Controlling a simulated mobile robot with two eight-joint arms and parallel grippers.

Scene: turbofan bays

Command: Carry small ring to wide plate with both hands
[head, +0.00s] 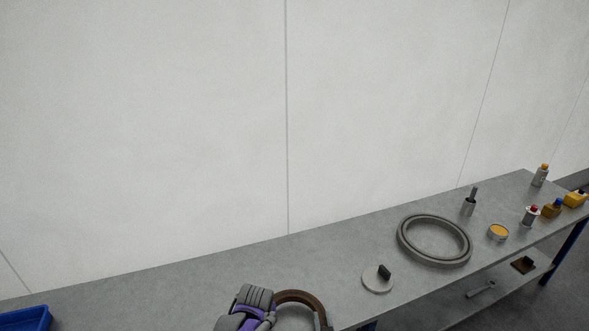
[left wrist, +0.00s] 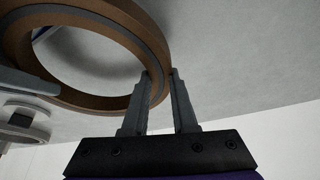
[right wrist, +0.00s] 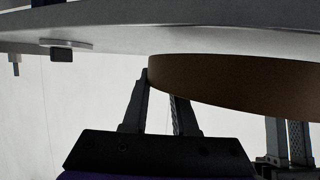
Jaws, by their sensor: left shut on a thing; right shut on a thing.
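The small ring (head: 300,296) is brown with a grey band, at the bottom of the head view, partly covered by my purple and grey hand. My left gripper (left wrist: 160,82) is shut on the small ring's rim (left wrist: 100,98) in the left wrist view. My right gripper (right wrist: 160,80) is shut on the small ring's brown edge (right wrist: 235,88) in the right wrist view. The ring's height over the bench is unclear. A pale round plate (head: 371,286), apparently the wide plate, lies to the right with a dark block (head: 384,271) on it.
A large grey ring (head: 403,243) lies on the grey bench (head: 190,276) beyond the plate. An orange-topped tin (head: 498,232), a grey upright tool (head: 469,204) and several bottles stand farther right. A blue bin (head: 26,320) is at the left. The back left bench is clear.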

